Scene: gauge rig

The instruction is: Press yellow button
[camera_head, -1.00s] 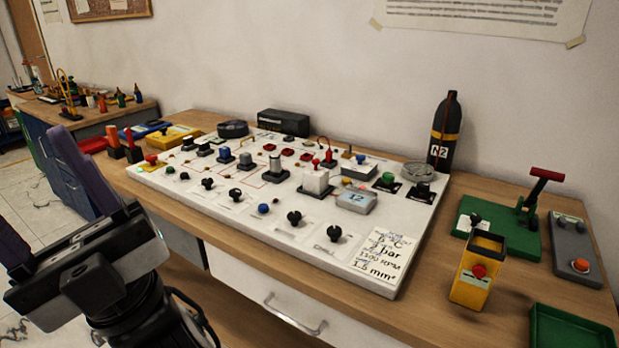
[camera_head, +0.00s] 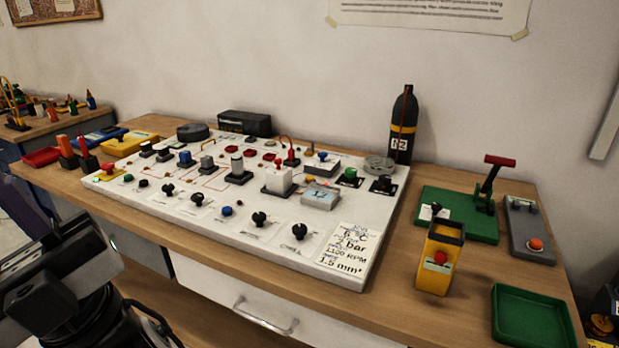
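My gripper (camera_head: 28,215) is at the lower left, cut off by the picture's left edge. One purple finger shows; the other is out of view. A second ago both fingers showed wide apart with nothing between them. It is in front of the table and touches no button. The white control panel (camera_head: 235,245) lies on the wooden table with several knobs and buttons. I cannot clearly make out a yellow button; a small yellow-orange spot (camera_head: 308,180) shows behind the grey display box. A yellow box (camera_head: 440,262) at the right has a red button on its front.
A black N2 bottle (camera_head: 403,130) stands behind the panel. A green base with a red-handled lever (camera_head: 490,185), a grey box with an orange button (camera_head: 533,228) and a green tray (camera_head: 532,315) are at the right. Another yellow box (camera_head: 125,143) is at the back left.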

